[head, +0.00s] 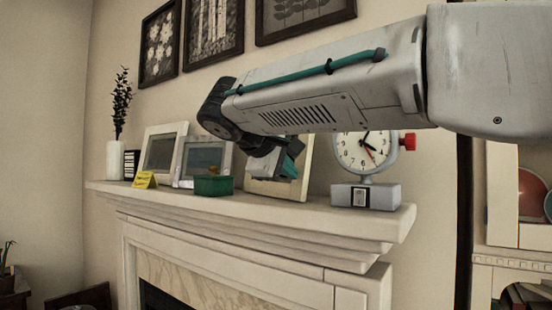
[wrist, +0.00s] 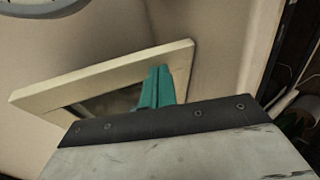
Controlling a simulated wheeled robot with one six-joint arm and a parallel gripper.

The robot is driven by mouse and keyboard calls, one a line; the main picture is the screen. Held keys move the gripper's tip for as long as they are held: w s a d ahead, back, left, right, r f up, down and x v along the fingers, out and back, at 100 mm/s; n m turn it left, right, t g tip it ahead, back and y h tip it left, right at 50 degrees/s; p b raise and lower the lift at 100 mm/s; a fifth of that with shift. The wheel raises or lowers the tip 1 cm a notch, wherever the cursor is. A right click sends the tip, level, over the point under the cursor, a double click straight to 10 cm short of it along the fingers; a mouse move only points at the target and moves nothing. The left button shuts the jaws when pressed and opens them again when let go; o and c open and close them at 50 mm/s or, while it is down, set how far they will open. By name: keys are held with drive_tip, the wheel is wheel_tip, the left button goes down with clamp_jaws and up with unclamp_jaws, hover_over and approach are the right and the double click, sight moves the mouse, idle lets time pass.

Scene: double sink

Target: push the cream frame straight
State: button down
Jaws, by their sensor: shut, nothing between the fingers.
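The cream frame (head: 276,189) leans on the mantel shelf, between a grey frame and the dial clock. My arm hides much of it in the head view. In the wrist view the cream frame (wrist: 105,74) slants across the picture, with its dark picture area partly covered by my fingers. My gripper (head: 291,166) is shut and empty, with its teal fingers in front of the cream frame. In the wrist view the fingertips (wrist: 157,80) overlap the frame near its right-hand part. I cannot tell whether they touch it.
On the mantel shelf (head: 300,212) stand a dial clock (head: 364,153) to the right, and a green box (head: 213,185), a grey frame (head: 184,166), a white frame (head: 148,150), a yellow card (head: 145,180) and a white vase (head: 115,160) to the left. Pictures hang above.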

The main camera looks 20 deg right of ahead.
sight(299, 165)
drive_tip(key=shift+w+d, duration=0.9)
drive_tip(key=shift+d, duration=0.35)
drive_tip(key=shift+w+d, duration=0.9)
drive_tip(key=shift+d, duration=0.3)
idle(1.2)
drive_tip(key=shift+a, duration=0.1)
drive_tip(key=shift+s+a+r, duration=0.15)
drive_tip(key=shift+s+a, duration=0.55)
drive_tip(key=shift+a, duration=0.2)
drive_tip(key=shift+s+a+r, duration=0.2)
drive_tip(key=shift+s+a, duration=0.45)
drive_tip(key=shift+a, duration=0.3)
drive_tip(key=shift+s+a+r, duration=0.15)
drive_tip(key=shift+s+a, duration=0.55)
drive_tip(key=shift+a, duration=0.2)
